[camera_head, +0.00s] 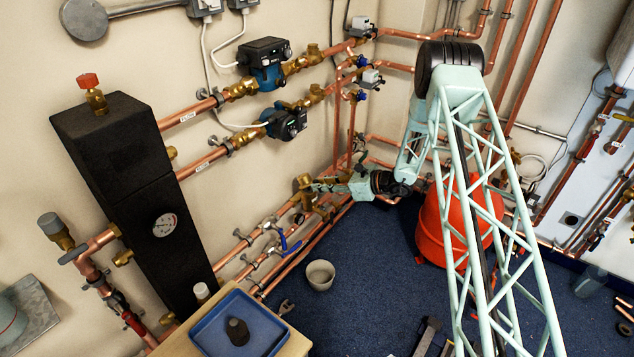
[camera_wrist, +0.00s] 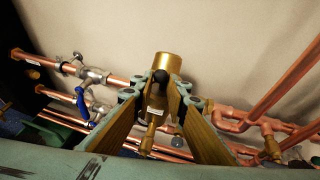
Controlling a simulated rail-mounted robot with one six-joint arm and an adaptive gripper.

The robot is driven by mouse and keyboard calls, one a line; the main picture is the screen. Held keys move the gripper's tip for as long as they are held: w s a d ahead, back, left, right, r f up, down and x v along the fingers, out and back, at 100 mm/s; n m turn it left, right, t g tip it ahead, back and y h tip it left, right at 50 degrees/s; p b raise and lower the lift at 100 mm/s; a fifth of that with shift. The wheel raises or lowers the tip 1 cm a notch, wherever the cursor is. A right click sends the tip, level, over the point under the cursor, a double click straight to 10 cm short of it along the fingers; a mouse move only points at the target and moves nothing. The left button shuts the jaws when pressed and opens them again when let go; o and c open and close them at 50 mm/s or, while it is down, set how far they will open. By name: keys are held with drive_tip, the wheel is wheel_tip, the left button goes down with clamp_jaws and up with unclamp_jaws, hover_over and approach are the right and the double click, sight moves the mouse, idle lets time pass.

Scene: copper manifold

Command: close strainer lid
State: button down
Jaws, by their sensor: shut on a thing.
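The brass strainer (camera_wrist: 155,104) sits in the copper pipe run against the wall, with a labelled body and a wide brass cylinder (camera_wrist: 168,62) at its top in the wrist view. A round black knob (camera_wrist: 161,76) shows in front of the cylinder; I take it as part of the strainer lid. My gripper (camera_wrist: 160,84) has its fingertips on either side of this knob and is shut on it. In the head view my gripper (camera_head: 316,187) reaches left to the brass strainer (camera_head: 305,183) low on the wall. The lid's seating is hidden.
A blue-handled valve (camera_wrist: 82,101) is left of the strainer, and copper pipes (camera_wrist: 285,85) rise to its right. In the head view a red-orange vessel (camera_head: 432,235) stands beneath my arm. A pale bowl (camera_head: 320,274) and blue tray (camera_head: 200,335) are in front.

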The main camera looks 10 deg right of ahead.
drive_tip(key=shift+s+d+f+b, duration=0.1)
drive_tip(key=shift+s+f+b, duration=0.1)
drive_tip(key=shift+f, duration=0.45)
drive_tip(key=shift+s+d+f+b, duration=0.1)
drive_tip(key=shift+s+f+b, duration=0.1)
drive_tip(key=shift+f, duration=0.4)
drive_tip(key=shift+a, duration=0.1)
drive_tip(key=c, duration=2.6)
unclamp_jaws()
drive_tip(key=shift+a+f, duration=0.1)
drive_tip(key=shift+c, duration=0.2)
drive_tip(key=shift+o, duration=0.2)
drive_tip(key=shift+w+r, duration=0.1)
drive_tip(key=shift+r, duration=0.1)
drive_tip(key=v, duration=1.2)
